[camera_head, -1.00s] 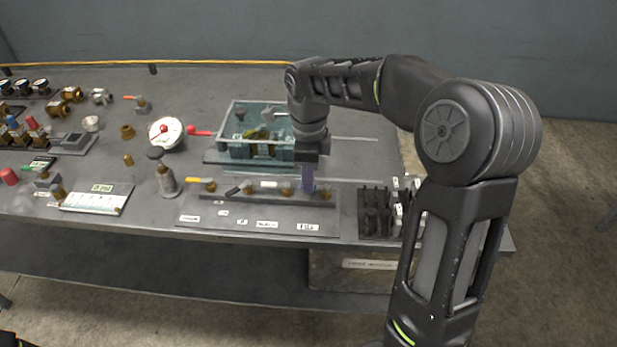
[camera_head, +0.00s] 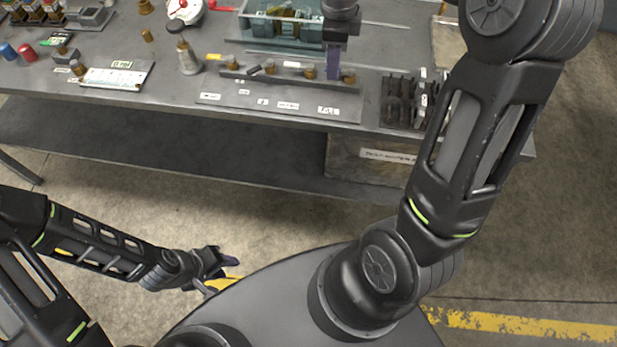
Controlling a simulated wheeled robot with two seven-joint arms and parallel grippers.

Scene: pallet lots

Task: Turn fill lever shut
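A low valve strip (camera_head: 290,82) near the table's front edge carries several brass valves with small levers. The rightmost brass valve (camera_head: 348,76) stands above the label that seems to read FILL (camera_head: 328,110). My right gripper (camera_head: 334,62) points straight down just left of this valve. A purple upright piece shows at its tip; I cannot tell whether it is a finger or the fill lever's handle. The handle's angle and any contact are unclear. My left gripper (camera_head: 218,265) hangs low over the floor, away from the table; its opening is too small to tell.
A teal bin (camera_head: 285,28) stands behind the strip. A black slotted rack (camera_head: 400,100) stands to its right, and a grey bottle-like item (camera_head: 187,58) to its left. A white card (camera_head: 115,77) lies further left. The floor before the table is clear.

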